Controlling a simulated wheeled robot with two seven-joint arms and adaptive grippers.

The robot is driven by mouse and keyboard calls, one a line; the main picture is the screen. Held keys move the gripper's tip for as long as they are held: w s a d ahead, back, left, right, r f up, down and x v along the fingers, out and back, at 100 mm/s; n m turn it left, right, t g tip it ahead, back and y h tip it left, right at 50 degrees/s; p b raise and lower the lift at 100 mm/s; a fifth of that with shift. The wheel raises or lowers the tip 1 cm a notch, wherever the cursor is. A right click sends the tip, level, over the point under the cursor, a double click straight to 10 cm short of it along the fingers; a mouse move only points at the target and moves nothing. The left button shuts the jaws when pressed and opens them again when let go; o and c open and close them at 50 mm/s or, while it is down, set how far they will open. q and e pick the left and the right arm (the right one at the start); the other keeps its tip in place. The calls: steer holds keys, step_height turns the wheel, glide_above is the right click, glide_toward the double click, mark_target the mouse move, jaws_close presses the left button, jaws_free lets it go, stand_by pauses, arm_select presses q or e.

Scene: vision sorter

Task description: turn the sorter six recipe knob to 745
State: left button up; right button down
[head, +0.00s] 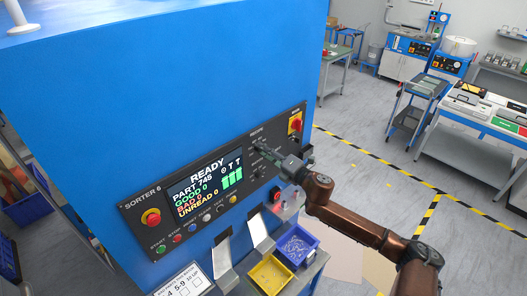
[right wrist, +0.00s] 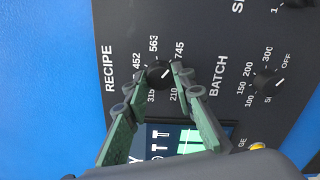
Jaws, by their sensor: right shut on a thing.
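The black recipe knob (right wrist: 159,73) sits on the dark panel of sorter six, under the word RECIPE, with 315, 452, 563, 745 and 210 printed around it. Its small white mark appears to point toward the 745 side. My right gripper (right wrist: 154,77) is shut on the knob, one green finger on each side. The sorter's screen (head: 205,180) reads READY and PART 745. My left gripper is not in view.
A red stop button (head: 151,217) and a row of small buttons are on the panel. Yellow (head: 258,287) and blue (head: 311,246) bins stand below.

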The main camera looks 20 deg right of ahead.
steer(key=c, duration=1.6)
jaws_free()
steer(key=shift+d, duration=0.1)
steer(key=v, duration=1.2)
